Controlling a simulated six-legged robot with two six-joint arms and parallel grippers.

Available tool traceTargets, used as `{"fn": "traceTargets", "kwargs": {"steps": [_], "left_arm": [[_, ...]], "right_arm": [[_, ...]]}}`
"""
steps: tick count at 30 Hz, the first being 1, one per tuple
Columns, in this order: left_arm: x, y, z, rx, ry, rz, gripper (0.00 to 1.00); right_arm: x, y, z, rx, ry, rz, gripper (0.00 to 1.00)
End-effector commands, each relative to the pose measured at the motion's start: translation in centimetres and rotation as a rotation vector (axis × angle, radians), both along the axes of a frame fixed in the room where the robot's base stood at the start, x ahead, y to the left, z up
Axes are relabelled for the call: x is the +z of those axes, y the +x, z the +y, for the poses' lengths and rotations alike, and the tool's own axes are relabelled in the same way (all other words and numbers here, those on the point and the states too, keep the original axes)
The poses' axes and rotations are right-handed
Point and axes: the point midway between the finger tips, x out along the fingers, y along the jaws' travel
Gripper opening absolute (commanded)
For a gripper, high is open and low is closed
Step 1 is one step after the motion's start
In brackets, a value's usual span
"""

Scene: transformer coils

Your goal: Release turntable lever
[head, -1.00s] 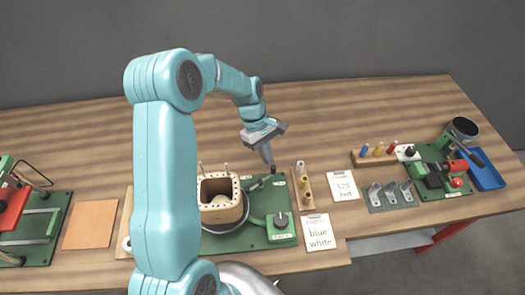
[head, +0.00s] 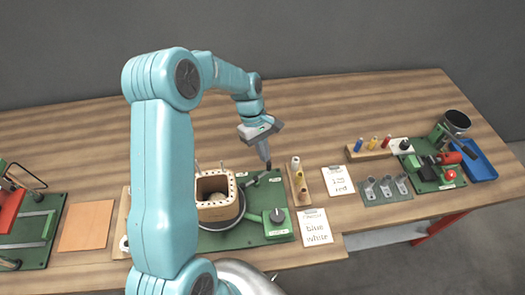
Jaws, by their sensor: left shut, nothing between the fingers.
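The turntable (head: 232,232) sits on a green base plate (head: 279,192) on the bench. A square wooden coil former (head: 219,212) with small pegs stands on it. A dark lever (head: 253,180) lies at the back right of the turntable. My left gripper (head: 267,164) is shut and empty, pointing down at the lever's outer end. I cannot tell whether its fingertips touch the lever. My left arm hides the left part of the turntable plate. My right gripper is not in view.
A green box with a knob (head: 277,217) stands at the plate's front right. A wooden rack (head: 298,182) with spools is close to my gripper's right. Cards reading "blue white" (head: 315,227) and "red" (head: 338,180) lie beyond. The bench behind is clear.

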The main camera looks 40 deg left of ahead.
Motion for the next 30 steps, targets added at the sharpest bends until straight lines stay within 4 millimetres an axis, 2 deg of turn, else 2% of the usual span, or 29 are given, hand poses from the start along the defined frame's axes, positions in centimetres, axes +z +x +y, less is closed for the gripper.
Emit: {"fn": "traceTargets", "kwargs": {"steps": [8,30], "left_arm": [[-0.1,0.2,-0.7,-0.108,0.0,0.002,0.0],[-0.3,-0.1,-3.9,-0.684,-0.001,0.003,0.0]], "right_arm": [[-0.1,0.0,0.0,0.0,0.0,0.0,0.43],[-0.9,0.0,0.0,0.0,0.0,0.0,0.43]]}}
